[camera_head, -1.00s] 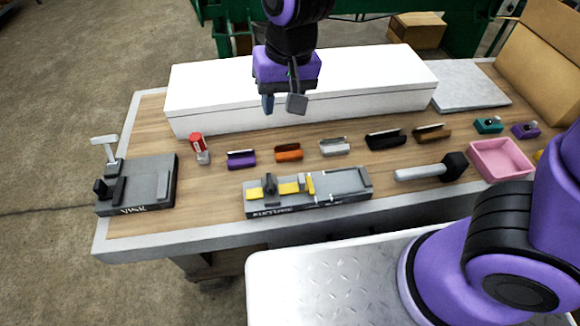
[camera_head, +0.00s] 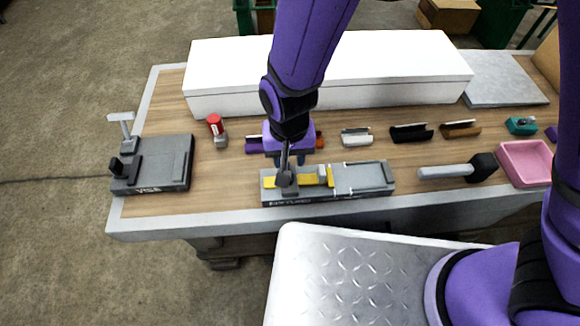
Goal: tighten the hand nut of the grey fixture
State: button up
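The grey fixture (camera_head: 362,178) lies on the workbench, a long flat block with a yellow strip (camera_head: 315,182) and lettering on its front edge. My gripper (camera_head: 289,162) points down over the fixture's left part, just behind or above the yellow strip. Its two dark blue fingers show apart on either side of a thin grey stem, so it looks open. The hand nut is mostly hidden behind the stem and the dark grey piece at its lower end. I cannot tell whether the fingers touch the nut.
A dark vise (camera_head: 163,165) stands left, a red-topped item (camera_head: 216,131) behind it. A long white box (camera_head: 385,78) spans the back. Purple, orange, white (camera_head: 356,137), black and brown holders line the middle. A mallet (camera_head: 455,170) and pink tray (camera_head: 527,163) are right.

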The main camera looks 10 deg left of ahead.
jog(key=shift+f, duration=2.9)
jog(key=shift+c, duration=0.4)
grip_shut()
